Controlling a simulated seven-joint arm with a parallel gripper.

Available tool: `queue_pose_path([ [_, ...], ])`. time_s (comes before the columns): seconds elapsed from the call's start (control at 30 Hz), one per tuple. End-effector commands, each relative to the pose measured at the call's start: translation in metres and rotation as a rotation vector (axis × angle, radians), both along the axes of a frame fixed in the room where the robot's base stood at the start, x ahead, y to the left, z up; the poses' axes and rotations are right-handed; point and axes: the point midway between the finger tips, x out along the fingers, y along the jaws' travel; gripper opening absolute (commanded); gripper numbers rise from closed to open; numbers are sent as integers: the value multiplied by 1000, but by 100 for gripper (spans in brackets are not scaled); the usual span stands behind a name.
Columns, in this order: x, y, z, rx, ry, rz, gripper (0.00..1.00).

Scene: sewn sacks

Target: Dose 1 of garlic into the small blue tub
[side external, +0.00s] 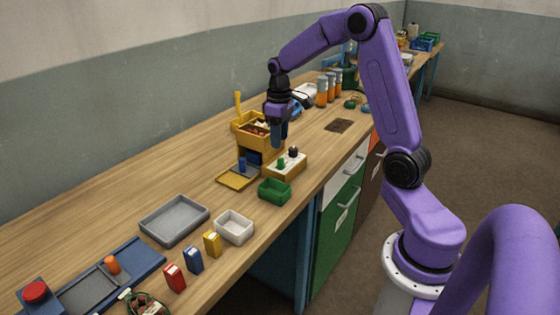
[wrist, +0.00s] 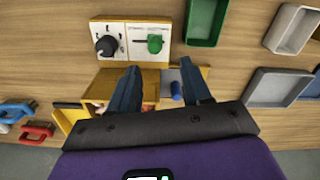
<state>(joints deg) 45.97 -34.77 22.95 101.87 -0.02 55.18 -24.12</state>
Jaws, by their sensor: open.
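A yellow hopper (side external: 243,137) stands on the bench, with pale and reddish lumps inside; I cannot tell whether they are garlic. A dark blue tub-like shape (side external: 254,156) shows under it, partly hidden. In front is a yellow tray with a grey plate (side external: 232,177) and an upright blue peg (side external: 242,163); the peg also shows in the wrist view (wrist: 176,91). Beside it is a control box (side external: 288,172) with a black knob (wrist: 106,45) and a green lever (wrist: 154,43). My gripper (wrist: 160,66) is open and empty, above the bench between the hopper and the box.
A green tray (side external: 274,191), a white tray (side external: 234,227) and a grey tray (side external: 174,221) lie nearer the camera. Red, blue and yellow small boxes (side external: 194,260) stand at the front edge. Orange-filled jars (side external: 322,92) stand behind. The bench left of the hopper is clear.

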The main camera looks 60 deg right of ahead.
Motion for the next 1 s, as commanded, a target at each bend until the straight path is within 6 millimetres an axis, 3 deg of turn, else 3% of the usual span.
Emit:
queue_pose_path([
  [0.57,0,0,95,-1,-4,0,48],
  [1.0,-19,68,89,0,-4,129,48],
])
